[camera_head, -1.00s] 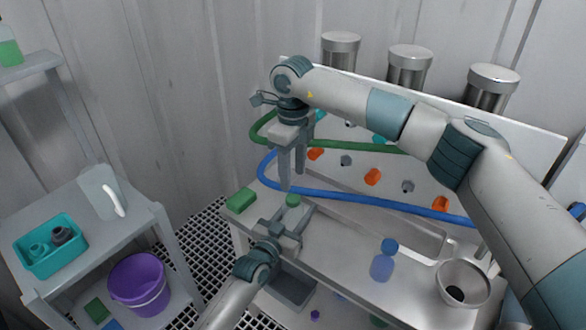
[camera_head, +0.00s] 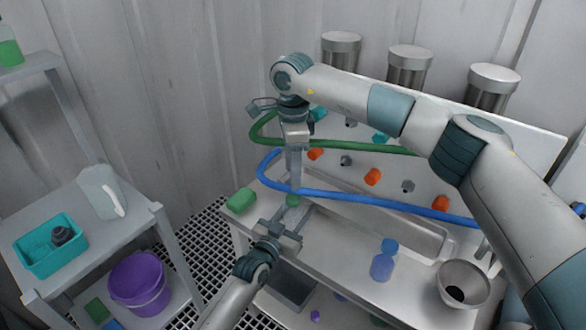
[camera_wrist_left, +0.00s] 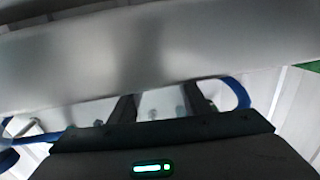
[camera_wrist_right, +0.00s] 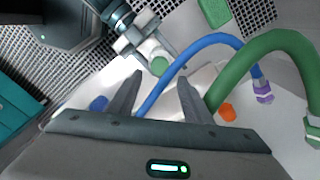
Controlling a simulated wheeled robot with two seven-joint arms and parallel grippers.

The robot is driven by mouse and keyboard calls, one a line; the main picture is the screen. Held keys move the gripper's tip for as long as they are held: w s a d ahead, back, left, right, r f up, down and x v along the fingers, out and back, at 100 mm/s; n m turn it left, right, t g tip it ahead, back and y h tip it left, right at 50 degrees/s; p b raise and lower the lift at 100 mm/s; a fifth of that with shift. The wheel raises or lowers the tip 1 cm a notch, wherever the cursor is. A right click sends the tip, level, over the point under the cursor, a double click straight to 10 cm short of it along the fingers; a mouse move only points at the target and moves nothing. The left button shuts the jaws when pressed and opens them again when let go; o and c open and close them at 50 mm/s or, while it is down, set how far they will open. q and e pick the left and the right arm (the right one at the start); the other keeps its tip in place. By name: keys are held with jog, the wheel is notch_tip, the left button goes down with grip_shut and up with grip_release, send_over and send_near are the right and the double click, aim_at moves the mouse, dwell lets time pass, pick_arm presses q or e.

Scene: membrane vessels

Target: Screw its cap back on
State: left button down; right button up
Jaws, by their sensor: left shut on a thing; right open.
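A small pale bottle (camera_wrist_right: 147,46) with a green cap (camera_head: 292,200) stands upright at the near left end of the bench. My left gripper (camera_head: 288,213) is shut on the bottle below the cap. My right gripper (camera_head: 293,186) points down just above the cap, with its fingers open and apart. In the right wrist view the green cap (camera_wrist_right: 159,66) lies beyond and between the fingertips. The cap sits on the bottle's top; I cannot tell how tightly. In the left wrist view a grey shape blocks most of the picture, and the bottle is not clear.
A green sponge (camera_head: 241,201) lies left of the bottle. A blue hose (camera_head: 350,197) and green hose (camera_head: 370,147) run close behind the right gripper. Bare bench lies between.

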aim_at(293, 197)
jog(key=shift+f, duration=4)
jog(key=shift+c, duration=0.3)
jog(key=c, duration=1)
jog(key=m, duration=0.5)
jog(key=shift+m, duration=0.3)
jog(key=shift+c, duration=0.2)
jog(key=m, duration=0.6)
jog(key=o, duration=1.2)
jog(key=shift+o, duration=0.2)
jog(key=shift+r, duration=0.1)
